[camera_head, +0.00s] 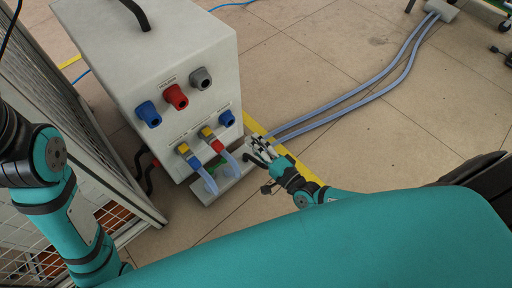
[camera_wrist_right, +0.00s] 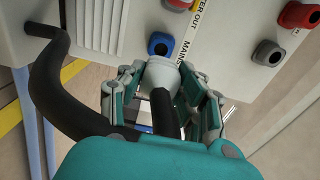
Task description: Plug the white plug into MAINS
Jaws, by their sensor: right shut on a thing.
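The white plug (camera_wrist_right: 160,75) with its thick black cable (camera_wrist_right: 163,112) is between the fingers of my right gripper (camera_wrist_right: 160,82), which is shut on it. The blue socket (camera_wrist_right: 160,43), beside the label MAINS, lies just beyond the plug's front end in the wrist view. I cannot tell whether plug and socket touch. In the head view the blue socket (camera_head: 227,118) is at the lower right of the cabinet face, and my right gripper (camera_head: 260,150) is right of and below it. The plug's front end is partly hidden. My left gripper is not in view.
The light grey cabinet (camera_head: 140,60) carries blue, red and grey sockets above and two hose connectors (camera_head: 189,155) below. Grey-blue hoses (camera_head: 345,105) run along the floor to the upper right. A wire mesh fence (camera_head: 70,125) stands left. The floor at right is mostly clear.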

